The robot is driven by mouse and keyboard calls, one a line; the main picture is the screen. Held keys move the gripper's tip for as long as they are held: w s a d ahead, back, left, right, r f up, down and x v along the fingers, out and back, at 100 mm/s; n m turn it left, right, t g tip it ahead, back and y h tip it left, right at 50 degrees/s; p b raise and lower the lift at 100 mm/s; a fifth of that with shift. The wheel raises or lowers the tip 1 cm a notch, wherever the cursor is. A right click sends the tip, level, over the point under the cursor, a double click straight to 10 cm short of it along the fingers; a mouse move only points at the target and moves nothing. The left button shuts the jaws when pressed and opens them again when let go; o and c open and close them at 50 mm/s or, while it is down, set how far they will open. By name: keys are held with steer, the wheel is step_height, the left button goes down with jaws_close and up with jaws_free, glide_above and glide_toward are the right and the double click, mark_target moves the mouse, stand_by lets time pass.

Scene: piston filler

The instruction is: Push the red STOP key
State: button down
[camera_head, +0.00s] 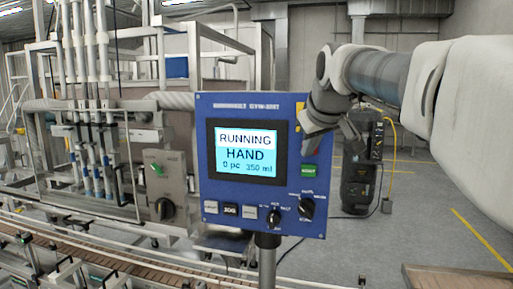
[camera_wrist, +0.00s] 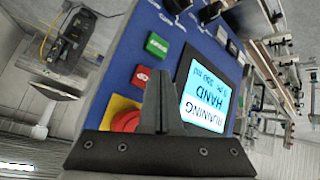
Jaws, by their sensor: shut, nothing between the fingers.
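The blue control panel (camera_head: 262,107) stands on a post, its screen (camera_head: 246,149) reading RUNNING, HAND, 0 pc, 350 ml. In the wrist view the panel appears turned, with the red STOP key (camera_wrist: 141,76) between the green START key (camera_wrist: 157,45) and a red mushroom button (camera_wrist: 125,119) on a yellow plate. My gripper (camera_wrist: 160,78) is shut and empty, its fingertips just beside the STOP key in that view; I cannot tell whether they touch the panel.
Lower on the panel are a black knob (camera_head: 306,208), a smaller knob (camera_head: 274,217) and a row of small keys (camera_head: 230,210). A grey box with a knob (camera_head: 165,190) stands left, above the conveyor (camera_head: 110,258). A dark machine (camera_head: 360,170) stands behind on open floor.

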steer(key=shift+w, duration=0.15)
steer(key=shift+w+d, duration=0.15)
steer(key=shift+w, duration=0.1)
steer(key=shift+w+d+p, duration=0.1)
steer(key=shift+w+p, duration=0.25)
steer(key=shift+w, duration=0.05)
stand_by(0.6)
steer(key=shift+s, duration=0.15)
steer(key=shift+s+a+b, duration=0.25)
steer(key=shift+s+b, duration=0.15)
steer(key=shift+s, duration=0.25)
steer(key=s, duration=0.1)
steer(key=s+a+b, duration=0.1)
steer(key=s, duration=0.1)
steer(key=s+b, duration=0.1)
steer(key=shift+s+a, duration=0.3)
steer(key=shift+s, duration=0.1)
stand_by(0.6)
